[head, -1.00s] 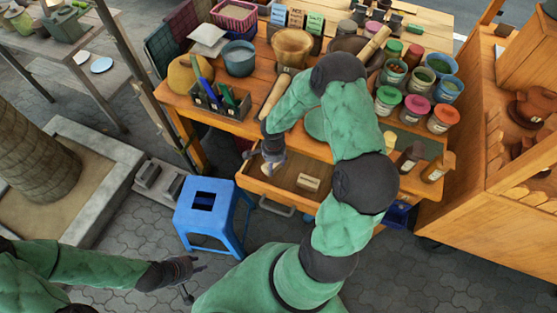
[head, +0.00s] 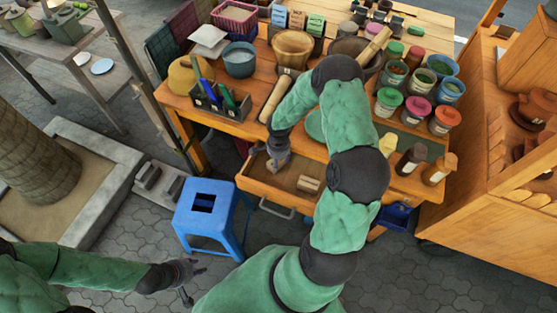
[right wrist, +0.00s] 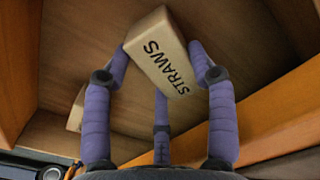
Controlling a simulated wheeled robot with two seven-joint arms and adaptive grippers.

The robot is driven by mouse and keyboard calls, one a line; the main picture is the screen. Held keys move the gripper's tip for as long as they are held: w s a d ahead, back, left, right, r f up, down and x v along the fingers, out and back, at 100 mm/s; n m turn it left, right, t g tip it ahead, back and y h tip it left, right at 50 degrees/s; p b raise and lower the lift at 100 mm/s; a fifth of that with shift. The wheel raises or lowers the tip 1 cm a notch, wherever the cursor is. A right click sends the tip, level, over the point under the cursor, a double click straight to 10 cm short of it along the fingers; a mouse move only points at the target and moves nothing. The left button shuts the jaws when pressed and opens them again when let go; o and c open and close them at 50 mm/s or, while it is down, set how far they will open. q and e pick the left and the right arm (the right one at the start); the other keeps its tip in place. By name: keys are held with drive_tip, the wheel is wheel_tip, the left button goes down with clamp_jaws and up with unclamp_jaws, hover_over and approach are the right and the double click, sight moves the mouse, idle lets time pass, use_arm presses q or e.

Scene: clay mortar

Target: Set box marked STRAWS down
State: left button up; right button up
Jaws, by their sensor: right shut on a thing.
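A tan box marked STRAWS (right wrist: 162,55) sits tilted between the purple fingers of my right gripper (right wrist: 160,78) in the right wrist view. The gripper is shut on it. In the head view my right gripper (head: 278,160) reaches down into the left part of the open wooden drawer (head: 286,186). There the gripper mostly hides the held box. I cannot tell whether the box touches the drawer floor. My left gripper (head: 190,278) is open and empty, low over the paving left of my body.
Another tan box (head: 308,184) lies in the drawer to the right; its edge shows in the right wrist view (right wrist: 76,110). A blue stool (head: 205,210) stands left of the drawer. The table above is crowded with jars, bowls and a tool caddy (head: 222,104).

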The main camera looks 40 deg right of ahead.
sight(279, 161)
drive_tip(key=o, duration=0.9)
drive_tip(key=shift+c, duration=0.2)
drive_tip(key=shift+r+p, duration=0.3)
wheel_tip(279, 161, up, 12)
drive_tip(key=p, duration=0.2)
drive_tip(key=shift+f+p, duration=0.2)
drive_tip(key=shift+p, duration=0.15)
